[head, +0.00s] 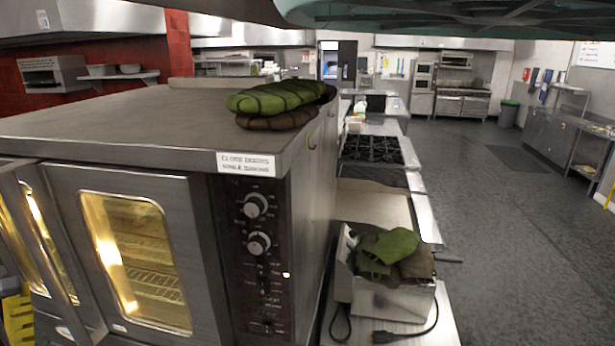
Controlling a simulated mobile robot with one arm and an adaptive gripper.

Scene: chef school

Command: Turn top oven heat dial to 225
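A stainless steel oven (130,240) stands at the left in the head view, its lit racks showing through the door windows. Its black control panel (262,290) is at the right of the front. Two round silver dials sit on this panel, an upper dial (256,205) and a lower dial (259,243) just below it. Markings ring both dials, but the numbers and the pointed settings are too small to read. Smaller switches sit lower on the panel. Nothing touches the dials. My gripper is not in view.
Green and brown oven mitts (275,102) lie on the oven top. More mitts (392,250) rest on a metal appliance (390,300) with a loose cord, right of the oven. A gas stove (372,149) stands behind. Open grey floor (500,250) lies to the right.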

